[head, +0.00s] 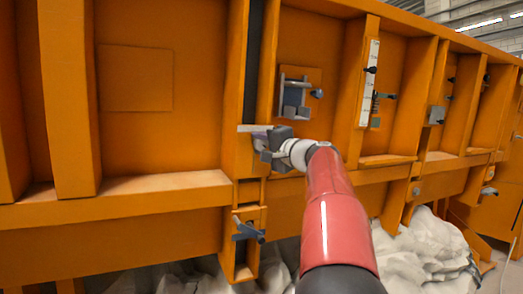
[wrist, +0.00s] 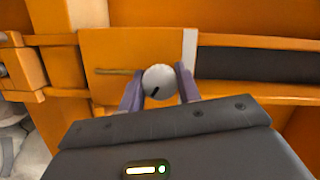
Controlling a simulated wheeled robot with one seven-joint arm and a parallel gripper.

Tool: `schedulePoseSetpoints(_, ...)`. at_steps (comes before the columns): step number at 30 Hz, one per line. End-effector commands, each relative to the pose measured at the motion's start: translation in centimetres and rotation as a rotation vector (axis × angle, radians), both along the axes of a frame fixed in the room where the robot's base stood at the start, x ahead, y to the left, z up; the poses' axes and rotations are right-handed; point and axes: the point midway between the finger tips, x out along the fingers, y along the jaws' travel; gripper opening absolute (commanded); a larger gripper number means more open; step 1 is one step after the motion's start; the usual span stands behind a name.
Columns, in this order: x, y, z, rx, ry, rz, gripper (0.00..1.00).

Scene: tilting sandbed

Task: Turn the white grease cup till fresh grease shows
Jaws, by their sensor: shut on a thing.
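The white grease cup (wrist: 159,82) is a round white cap with a dark mark near its lower edge, in the wrist view. My gripper (wrist: 160,86) is shut on the cup, one finger on each side. In the head view my gripper (head: 264,146) is at the orange post below a pale ledge, and it hides the cup there. I see no grease around the cup.
A blue-grey handle (head: 247,230) sits on the post below my gripper. A grey bracket (head: 295,98) is mounted above and to the right. A white scale strip (head: 368,82) stands further right. Orange ribs and ledges surround the arm. Pale heaps (head: 425,245) lie below.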

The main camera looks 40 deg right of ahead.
Motion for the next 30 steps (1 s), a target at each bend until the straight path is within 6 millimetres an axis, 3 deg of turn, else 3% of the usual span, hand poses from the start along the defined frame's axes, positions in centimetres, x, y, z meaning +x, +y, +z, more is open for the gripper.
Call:
schedulePoseSetpoints(15,0.05,-0.03,-0.28,0.374,-0.088,0.069,0.11)
schedulePoseSetpoints(30,0.03,-0.08,-0.22,0.476,-0.112,0.085,0.11)
